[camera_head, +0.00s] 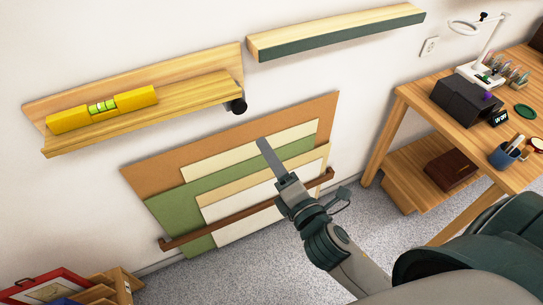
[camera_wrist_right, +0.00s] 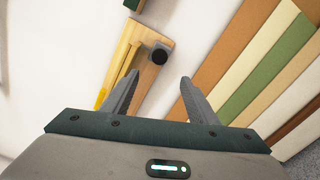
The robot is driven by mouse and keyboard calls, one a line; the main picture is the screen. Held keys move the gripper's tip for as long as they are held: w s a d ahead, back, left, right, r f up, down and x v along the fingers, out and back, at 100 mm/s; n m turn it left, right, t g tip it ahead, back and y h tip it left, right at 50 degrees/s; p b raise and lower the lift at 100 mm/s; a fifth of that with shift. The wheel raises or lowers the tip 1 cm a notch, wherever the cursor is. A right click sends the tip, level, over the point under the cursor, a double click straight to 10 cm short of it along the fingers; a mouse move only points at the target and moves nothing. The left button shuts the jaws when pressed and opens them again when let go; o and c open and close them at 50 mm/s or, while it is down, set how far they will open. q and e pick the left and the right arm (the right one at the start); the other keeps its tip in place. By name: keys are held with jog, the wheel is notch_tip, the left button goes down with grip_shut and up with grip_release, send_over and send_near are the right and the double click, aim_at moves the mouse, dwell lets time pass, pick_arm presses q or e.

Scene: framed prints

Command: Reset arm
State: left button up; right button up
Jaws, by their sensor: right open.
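My right gripper (camera_head: 268,153) reaches up from the lower right in the head view, in front of the leaning boards. In the right wrist view its two fingers (camera_wrist_right: 158,95) stand apart with nothing between them. A wooden wall ledge (camera_head: 190,95) at the left holds a yellow spirit level (camera_head: 102,108). My left gripper is not in view.
Brown, cream and green boards (camera_head: 163,173) lean on the wall behind a wooden rail (camera_head: 200,236). A second shelf (camera_head: 335,32) hangs higher up. A wooden desk (camera_head: 425,95) with a lamp (camera_head: 484,45) and a pen cup (camera_head: 506,155) stands at the right. Frames (camera_head: 62,288) stand lower left.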

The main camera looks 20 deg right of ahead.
jog(key=shift+f, duration=0.1)
dwell(0.6)
notch_tip(320, 180, down, 34)
jog(key=s+d+m+g, duration=0.2)
jog(key=m+g, duration=0.4)
jog(key=g, duration=0.1)
jog(key=s+d+f+m+g, duration=0.1)
jog(key=s+f+m+g, duration=0.15)
jog(key=s+f, duration=0.5)
jog(key=s+d+f+m+g, duration=0.1)
jog(key=s+f+m, duration=0.25)
jog(key=f, duration=0.75)
jog(key=s+f+m+g, duration=0.2)
jog(key=s+f, duration=0.3)
jog(key=s, duration=0.4)
jog(key=s+d+f+m+g, duration=0.1)
jog(key=s+f, duration=0.4)
jog(key=s, duration=0.5)
jog(key=s+f+m+g, duration=0.3)
jog(key=s+f+m, duration=0.2)
jog(key=s, duration=0.4)
jog(key=shift+s+d+f+h, duration=0.2)
jog(key=shift+s+d+h, duration=0.1)
jog(key=shift+d, duration=0.1)
jog(key=shift+g, duration=0.25)
